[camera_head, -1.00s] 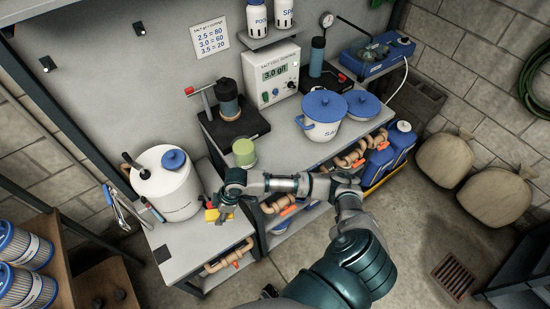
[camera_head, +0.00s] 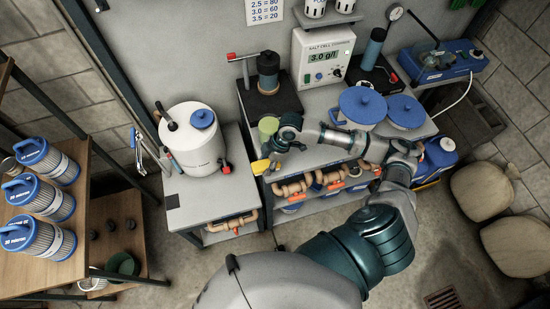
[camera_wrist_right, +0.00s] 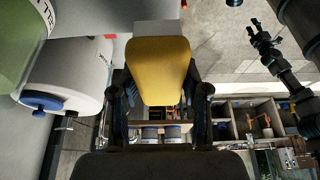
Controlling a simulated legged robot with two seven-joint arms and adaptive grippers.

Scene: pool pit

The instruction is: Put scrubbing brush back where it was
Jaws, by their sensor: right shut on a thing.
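The scrubbing brush (camera_head: 261,167) shows as a small yellow piece in the head view, at the left front corner of the main bench (camera_head: 330,125). My right gripper (camera_head: 272,160) is shut on it. In the right wrist view the brush (camera_wrist_right: 160,72) is a broad yellow body between my right gripper's dark fingers (camera_wrist_right: 160,103), with a pale grey block at its far end. I cannot make out bristles. My left gripper (camera_wrist_right: 263,40) appears small and dark at the upper right of the wrist view; its jaws are unclear. It is not in the head view.
A white tank (camera_head: 195,150) with a blue cap stands on the low side bench (camera_head: 195,200). A green cup (camera_head: 268,126) stands just beyond my right gripper. Blue-lidded pots (camera_head: 362,106) are at right. A shelf with several filters (camera_head: 45,195) and a green bowl (camera_head: 122,265) is at left.

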